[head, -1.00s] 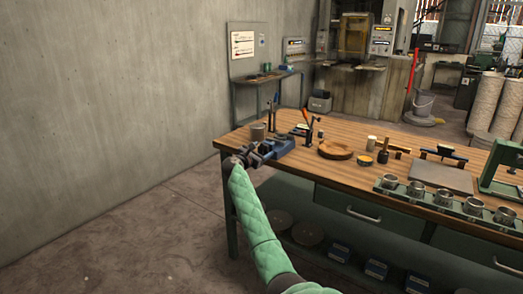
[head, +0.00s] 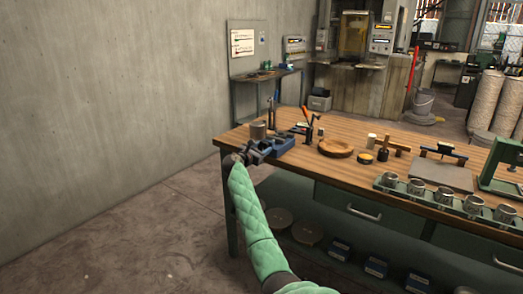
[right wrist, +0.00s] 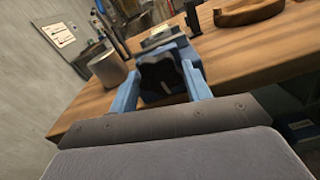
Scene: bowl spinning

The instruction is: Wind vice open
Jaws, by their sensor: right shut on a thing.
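The blue vice (head: 281,143) stands at the near left corner of the wooden workbench (head: 330,132). My right gripper (head: 262,151) reaches its near end from the front left, at the bench edge. In the right wrist view, a dark lobed knob, the vice handle (right wrist: 162,76), sits between two blue sides ahead of the grey gripper body. The gripper is shut on this handle. The exact finger contact is hard to make out, and the vice jaws are partly hidden. My left gripper is not in view.
A green rack of metal cups (head: 416,187) runs along the front edge. Open floor lies left of the bench.

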